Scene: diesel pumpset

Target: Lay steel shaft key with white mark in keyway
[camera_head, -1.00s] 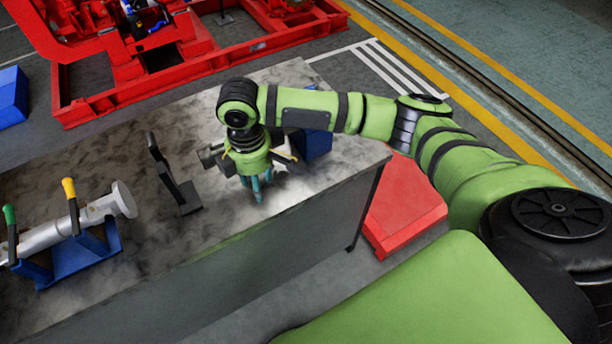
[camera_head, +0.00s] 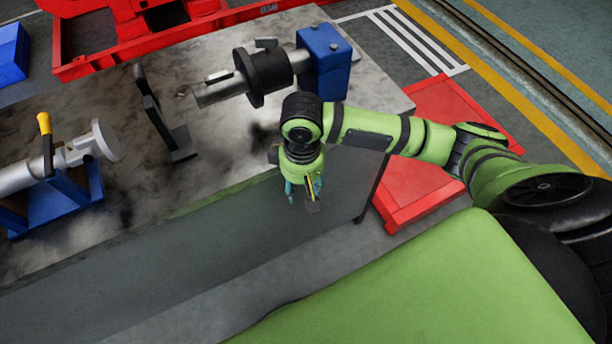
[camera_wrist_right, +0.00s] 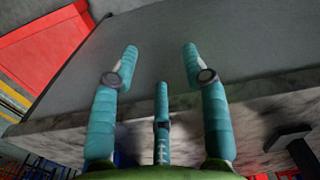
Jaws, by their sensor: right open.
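A steel shaft (camera_head: 222,88) lies level on the work table, with a black flanged coupling (camera_head: 264,72) around it and a blue block (camera_head: 323,62) at its right end. A small light-grey bar, perhaps the key (camera_head: 219,75), lies along the top of the shaft near its free left end. I cannot make out a white mark or how deep it sits. My right gripper (camera_head: 302,192) hangs by the table's front edge, clear of the shaft. Its teal fingers (camera_wrist_right: 161,75) are spread and empty in the wrist view. My left gripper is not in view.
Another grey shaft (camera_head: 28,172) rests on a blue cradle (camera_head: 70,205) at the left. A black bracket (camera_head: 165,125) stands on the table (camera_head: 190,50) between. A red box (camera_head: 440,150) is on the floor at the right. A red frame (camera_head: 150,45) stands behind.

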